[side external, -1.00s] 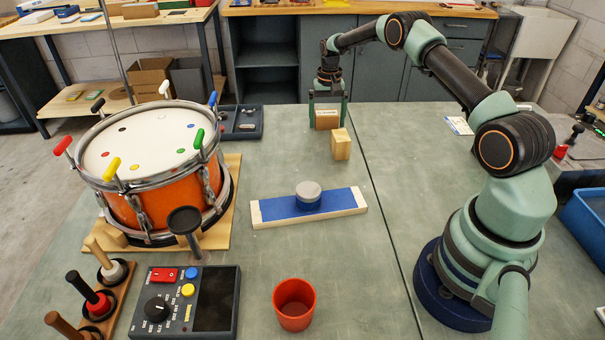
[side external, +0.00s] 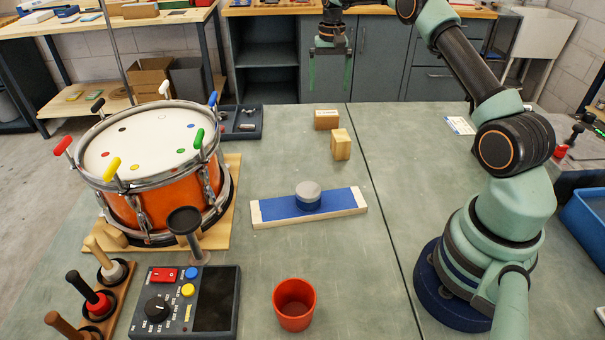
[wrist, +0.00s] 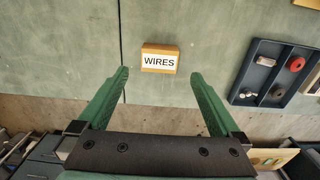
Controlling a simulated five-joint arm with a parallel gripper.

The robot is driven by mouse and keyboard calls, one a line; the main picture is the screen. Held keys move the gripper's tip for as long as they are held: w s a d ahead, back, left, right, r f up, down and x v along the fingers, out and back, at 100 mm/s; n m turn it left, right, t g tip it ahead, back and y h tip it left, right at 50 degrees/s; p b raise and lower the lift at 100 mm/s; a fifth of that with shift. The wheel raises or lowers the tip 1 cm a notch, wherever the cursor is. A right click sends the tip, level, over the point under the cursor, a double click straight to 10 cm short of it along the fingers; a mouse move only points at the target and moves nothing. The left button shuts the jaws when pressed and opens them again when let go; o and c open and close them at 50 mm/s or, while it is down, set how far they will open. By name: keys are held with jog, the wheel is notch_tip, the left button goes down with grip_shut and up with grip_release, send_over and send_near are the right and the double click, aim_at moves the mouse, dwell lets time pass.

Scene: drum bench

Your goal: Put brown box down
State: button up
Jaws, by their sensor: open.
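The brown box (side external: 326,120) rests on the bench near its far edge, in the side external view. In the wrist view the brown box (wrist: 160,58) carries a white label reading "WIRES" and lies beyond my fingertips. My gripper (side external: 330,88) is open and empty, raised above and behind the box, with its fingers pointing down. In the wrist view my gripper (wrist: 157,76) shows two green fingers spread wide, with nothing between them.
A light wooden block (side external: 340,145) stands just in front of the box. A blue board (side external: 275,208) with a round grey-topped piece (side external: 308,194) lies mid-bench. A dark parts tray (side external: 238,123) is left of the box. An orange drum (side external: 150,212) stands at left.

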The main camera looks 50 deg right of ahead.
jog(key=s+a+r+n+t, duration=0.1)
jog(key=s+a+r+n, duration=0.15)
jog(key=a+r, duration=0.45)
jog(key=s+a+r+n+t, duration=0.2)
jog(key=s+a+r, duration=0.1)
jog(key=a+r, duration=0.35)
jog(key=s+a+n+t, duration=0.1)
jog(key=s+a+n, duration=0.1)
jog(key=s+a, duration=0.3)
jog(key=s+a+f+n+t, duration=0.1)
jog(key=s+a, duration=0.5)
jog(key=s, duration=0.6)
jog(key=shift+a+n+t, duration=0.25)
jog(key=shift+n+t, duration=0.05)
jog(key=shift+n, duration=0.45)
